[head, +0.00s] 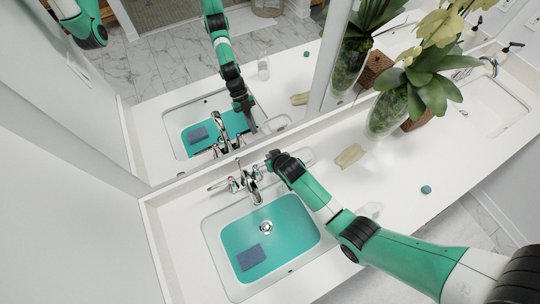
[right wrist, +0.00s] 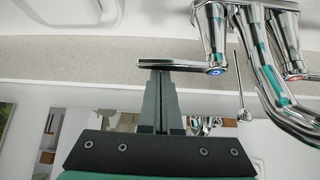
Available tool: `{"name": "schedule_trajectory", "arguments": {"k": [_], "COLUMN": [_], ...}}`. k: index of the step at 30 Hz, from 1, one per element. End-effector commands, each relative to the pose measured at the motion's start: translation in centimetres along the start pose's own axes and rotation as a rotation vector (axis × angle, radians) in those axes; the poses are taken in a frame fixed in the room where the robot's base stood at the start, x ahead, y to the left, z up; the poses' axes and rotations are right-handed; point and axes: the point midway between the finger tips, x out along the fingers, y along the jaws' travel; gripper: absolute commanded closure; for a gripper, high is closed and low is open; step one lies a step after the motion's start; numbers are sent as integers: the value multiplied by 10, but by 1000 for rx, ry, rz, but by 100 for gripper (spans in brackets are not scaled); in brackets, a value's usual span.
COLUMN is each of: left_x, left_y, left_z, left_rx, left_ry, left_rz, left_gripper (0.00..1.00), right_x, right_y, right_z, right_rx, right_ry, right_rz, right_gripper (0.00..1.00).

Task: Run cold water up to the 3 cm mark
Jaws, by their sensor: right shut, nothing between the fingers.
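The sink basin (head: 212,250) holds a flat teal layer that looks like water (head: 285,250); no level mark can be made out. The chrome faucet (head: 252,190) stands behind it, and I see no clear stream. The blue-marked cold handle (right wrist: 213,62) has a lever (right wrist: 185,65) reaching left in the right wrist view. The red-marked hot handle (right wrist: 298,76) is partly cut off there. My right gripper (right wrist: 160,75) is shut and empty, its tips at the cold lever's outer part; I cannot tell if they touch. In the head view the right gripper (head: 270,158) is beside the faucet.
A blue block (head: 251,257) lies in the basin beside the drain (head: 266,228). A mirror (head: 150,75) rises behind the counter and reflects my arm. A tan bar (head: 349,156), a plant in a glass vase (head: 388,112) and a small teal object (head: 426,190) stand to the right.

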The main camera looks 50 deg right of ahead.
Motion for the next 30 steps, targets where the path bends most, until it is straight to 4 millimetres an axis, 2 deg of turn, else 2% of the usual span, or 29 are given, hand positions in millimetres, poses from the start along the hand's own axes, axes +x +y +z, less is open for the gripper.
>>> {"name": "schedule_trajectory", "arguments": {"k": [17, 30], "left_x": [4, 12], "left_y": [0, 0], "left_z": [-4, -11], "left_rx": [0, 0], "left_ry": [0, 0], "left_rz": [0, 0], "left_gripper": [0, 0], "right_x": [-6, -17], "right_y": [0, -3], "right_z": [6, 21], "right_rx": [-1, -2], "right_ry": [-1, -1], "right_rz": [0, -1], "right_gripper": [100, 100]}}
